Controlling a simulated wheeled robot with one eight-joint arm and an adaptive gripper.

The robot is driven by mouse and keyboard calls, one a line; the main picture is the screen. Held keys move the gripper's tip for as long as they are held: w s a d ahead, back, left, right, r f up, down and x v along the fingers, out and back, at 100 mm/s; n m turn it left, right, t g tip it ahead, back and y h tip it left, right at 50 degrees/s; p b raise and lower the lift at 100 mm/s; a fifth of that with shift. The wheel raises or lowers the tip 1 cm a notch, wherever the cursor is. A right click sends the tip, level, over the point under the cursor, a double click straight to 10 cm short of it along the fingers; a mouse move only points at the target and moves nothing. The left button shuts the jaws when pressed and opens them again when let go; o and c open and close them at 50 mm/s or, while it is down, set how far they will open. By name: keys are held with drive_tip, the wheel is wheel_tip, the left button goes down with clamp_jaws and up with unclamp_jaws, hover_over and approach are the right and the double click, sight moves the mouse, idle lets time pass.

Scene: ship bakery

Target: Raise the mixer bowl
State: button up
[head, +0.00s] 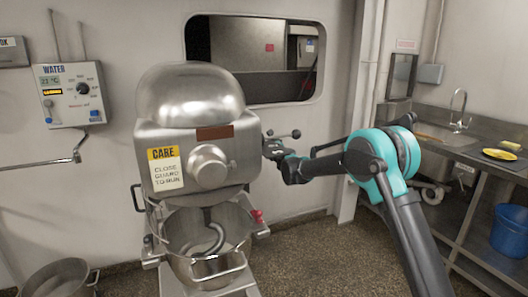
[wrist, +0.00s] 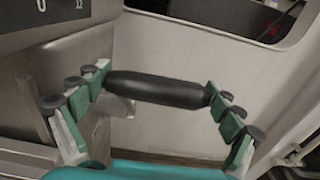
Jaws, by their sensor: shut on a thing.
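The large steel mixer (head: 160,130) stands left of centre in the head view, with a domed top and a "CARE" label. Its steel bowl (head: 192,268) sits low in the frame beneath the head, with a grey hook hanging into it. My gripper (head: 284,158) is at the mixer's right side, beside a lever with dark knobs (head: 296,134). In the wrist view, my gripper (wrist: 157,90) is shut on a black cylindrical handle (wrist: 155,91), with green finger pads at its two ends. The handle's attachment to the mixer is partly hidden.
A red knob (head: 257,215) sticks out beside the bowl. Another steel bowl (head: 62,279) stands at lower left. A water panel (head: 73,94) and pipe are on the left wall. A steel sink counter (head: 470,150) and a blue bucket (head: 510,232) are at right.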

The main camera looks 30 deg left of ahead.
drive_tip(key=shift+w+a+r, duration=0.2)
drive_tip(key=shift+w+r, duration=0.15)
drive_tip(key=shift+r, duration=0.05)
drive_tip(key=o, duration=1.4)
drive_tip(key=shift+c, duration=0.2)
drive_tip(key=v, duration=1.2)
